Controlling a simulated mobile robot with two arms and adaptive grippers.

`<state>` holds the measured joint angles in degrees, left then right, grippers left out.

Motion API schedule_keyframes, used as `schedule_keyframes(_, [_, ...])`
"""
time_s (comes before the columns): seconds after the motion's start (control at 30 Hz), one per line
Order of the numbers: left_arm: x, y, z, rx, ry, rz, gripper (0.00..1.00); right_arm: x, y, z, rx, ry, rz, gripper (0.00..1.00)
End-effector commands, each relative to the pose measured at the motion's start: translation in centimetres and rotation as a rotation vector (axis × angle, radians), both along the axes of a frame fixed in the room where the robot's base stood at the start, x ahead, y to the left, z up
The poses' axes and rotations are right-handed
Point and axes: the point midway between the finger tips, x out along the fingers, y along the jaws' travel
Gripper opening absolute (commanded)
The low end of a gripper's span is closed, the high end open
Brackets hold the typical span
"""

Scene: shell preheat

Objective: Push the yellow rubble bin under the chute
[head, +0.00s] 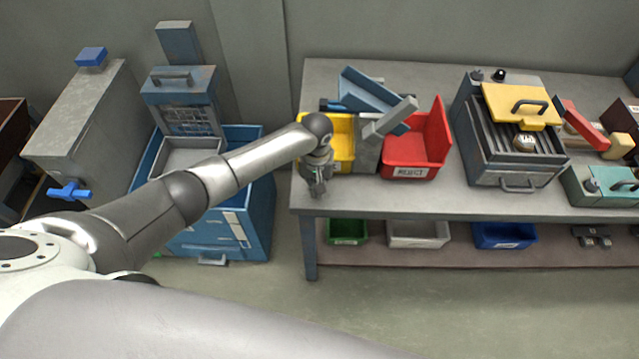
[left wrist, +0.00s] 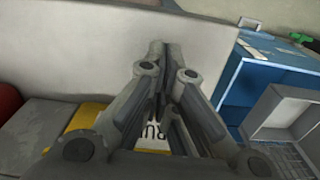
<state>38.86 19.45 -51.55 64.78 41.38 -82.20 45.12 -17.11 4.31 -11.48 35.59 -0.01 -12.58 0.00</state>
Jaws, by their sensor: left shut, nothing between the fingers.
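The yellow rubble bin (head: 344,128) sits at the left end of the workbench, partly hidden behind my left wrist. In the left wrist view, the yellow bin (left wrist: 88,114) shows behind the fingers, its lettered label partly covered. The blue sloped chute (head: 372,98) stands just right of and above the bin, with a grey plate leaning across its lower end. My left gripper (head: 318,190) is shut and empty at the bench's front left corner, in front of the bin; it also fills the middle of the left wrist view (left wrist: 160,48). I cannot tell whether it touches the bin. My right gripper is not in view.
A red REJECT bin (head: 408,158) stands right of the chute. A grey heater with a yellow lid (head: 515,97) is further right. Green, white and blue bins sit on the lower shelf. A blue cabinet (head: 258,215) stands left of the bench. The bench front (head: 340,195) is clear.

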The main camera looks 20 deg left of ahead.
Motion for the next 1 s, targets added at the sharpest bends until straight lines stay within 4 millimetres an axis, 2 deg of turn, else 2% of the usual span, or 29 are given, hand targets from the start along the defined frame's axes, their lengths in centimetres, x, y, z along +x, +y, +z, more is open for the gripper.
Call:
schedule_keyframes(0.1, [0.4, 0.0, 2.0, -0.004, -0.011, -0.001, 0.00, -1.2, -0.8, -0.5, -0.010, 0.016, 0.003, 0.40])
schedule_keyframes(0.23, [0.4, -0.1, 4.2, -0.004, -0.012, 0.000, 0.00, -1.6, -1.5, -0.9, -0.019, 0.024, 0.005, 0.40])
schedule_keyframes(0.4, [0.4, -0.1, 7.2, -0.005, -0.011, -0.001, 0.00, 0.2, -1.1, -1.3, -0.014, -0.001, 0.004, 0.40])
schedule_keyframes(0.53, [0.3, -0.1, 8.7, -0.003, -0.009, 0.000, 0.00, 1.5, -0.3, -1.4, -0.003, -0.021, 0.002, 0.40])
schedule_keyframes(0.67, [0.3, -0.1, 9.4, -0.003, -0.009, 0.000, 0.00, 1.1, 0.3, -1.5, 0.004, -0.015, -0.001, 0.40])
schedule_keyframes(0.8, [0.3, -0.1, 9.5, -0.002, -0.008, 0.000, 0.00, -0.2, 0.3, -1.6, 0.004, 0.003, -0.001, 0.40])
schedule_keyframes(0.9, [-0.2, -0.4, 9.2, -0.009, -0.007, -0.014, 0.00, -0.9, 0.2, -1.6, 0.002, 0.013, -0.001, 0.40])
schedule_keyframes(1.0, [-1.6, -1.6, 8.1, -0.032, -0.014, -0.062, 0.00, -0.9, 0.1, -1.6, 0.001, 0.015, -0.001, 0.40])
